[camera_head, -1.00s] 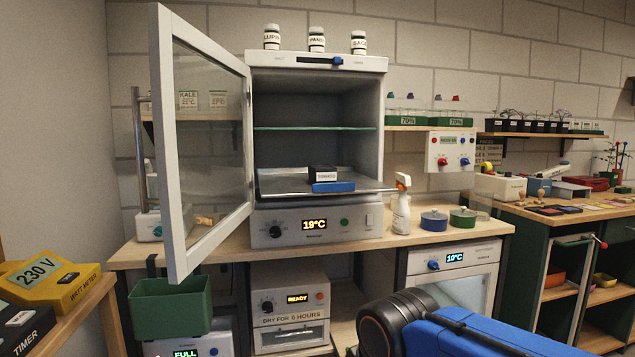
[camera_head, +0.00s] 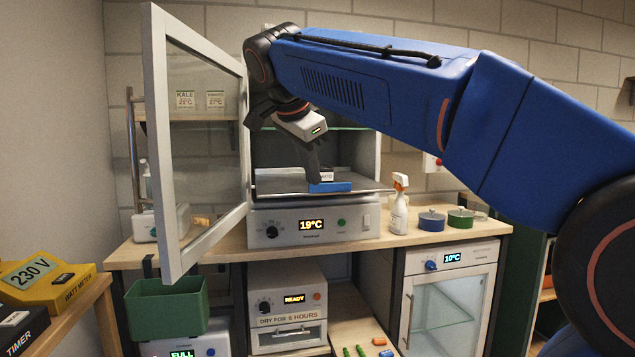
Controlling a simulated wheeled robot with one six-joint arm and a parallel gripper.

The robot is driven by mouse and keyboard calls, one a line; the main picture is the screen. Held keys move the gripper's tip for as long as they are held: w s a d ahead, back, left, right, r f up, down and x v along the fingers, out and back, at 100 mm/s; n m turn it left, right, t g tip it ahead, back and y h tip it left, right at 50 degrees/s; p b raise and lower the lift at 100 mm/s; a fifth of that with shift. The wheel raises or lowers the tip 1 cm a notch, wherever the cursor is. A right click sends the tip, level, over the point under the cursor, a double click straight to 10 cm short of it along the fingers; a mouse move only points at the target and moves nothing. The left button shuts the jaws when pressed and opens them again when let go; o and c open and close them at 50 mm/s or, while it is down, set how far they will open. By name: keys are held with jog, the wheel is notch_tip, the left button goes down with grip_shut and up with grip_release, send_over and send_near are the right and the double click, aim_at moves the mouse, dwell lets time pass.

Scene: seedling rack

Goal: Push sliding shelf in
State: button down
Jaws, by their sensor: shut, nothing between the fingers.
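The sliding shelf (camera_head: 275,187) is a metal tray that sticks out of the front of the open incubator cabinet, above the panel reading 19°C (camera_head: 290,228). A blue block (camera_head: 331,187) sits on the shelf near its front edge, with a dark labelled box (camera_head: 327,175) behind it, partly hidden. My gripper (camera_head: 314,178) is shut and empty, pointing down at the box and block. I cannot tell whether it touches them. The cabinet door (camera_head: 160,150), with a glass pane, stands open to the left. My arm hides the cabinet's top and much of its inside.
A spray bottle (camera_head: 399,205), a blue pot (camera_head: 431,220) and a green pot (camera_head: 460,217) stand right of the cabinet on the bench. A green bin (camera_head: 167,305) hangs at the lower left. A yellow meter (camera_head: 45,283) lies on the left table.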

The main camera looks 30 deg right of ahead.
aim_at(306, 177)
notch_tip(306, 177, up, 4)
jog(key=w+m, duration=0.2)
jog(key=m, duration=0.1)
jog(key=w+d+f, duration=0.6)
jog(key=w+f, duration=0.1)
jog(key=f, duration=0.1)
jog(key=shift+h, duration=0.3)
jog(key=shift+w, duration=0.15)
jog(key=w+d, duration=0.1)
jog(key=w, duration=0.5)
jog(key=w+d, duration=0.2)
jog(key=w, duration=0.4)
jog(key=w+d, duration=0.2)
jog(key=w, duration=0.4)
jog(key=shift+w+d, duration=0.2)
jog(key=shift+w, duration=0.35)
jog(key=shift+r, duration=0.15)
